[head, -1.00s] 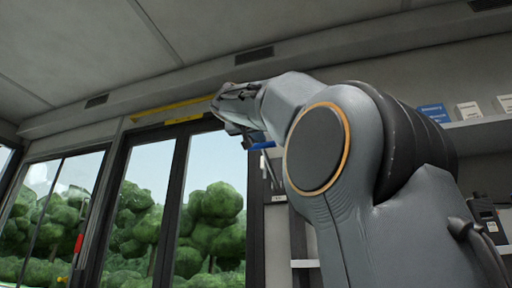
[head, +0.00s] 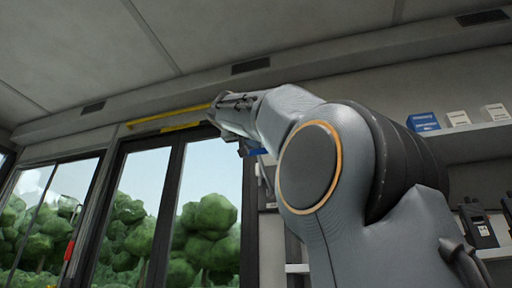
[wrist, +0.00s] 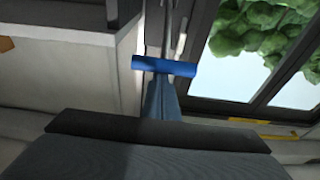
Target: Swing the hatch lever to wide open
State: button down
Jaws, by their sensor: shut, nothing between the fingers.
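A short blue bar (wrist: 164,66) lies crosswise just past the fingers of my gripper (wrist: 162,84) in the wrist view. It looks like a lever's grip, but I cannot tell for sure that it is the hatch lever. Thin grey metal rods show behind it. The narrow fingers are together and empty, with their tips close to the bar; I cannot tell whether they touch it. In the head view the blue bar (head: 257,152) shows small below my wrist, right of the door frame, and my arm hides most of the area around it.
A dark-framed glass door (head: 168,200) stands left of the bar, with yellow rails (head: 170,113) above it and a red handle (head: 69,250) at far left. A shelf (head: 470,130) with small boxes is at right. The ceiling is close above my arm.

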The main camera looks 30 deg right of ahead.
jog(key=s+a+r, duration=0.2)
jog(key=s+a, duration=0.3)
jog(key=a, duration=0.2)
jog(key=shift+s, duration=0.35)
jog(key=shift+a, duration=0.15)
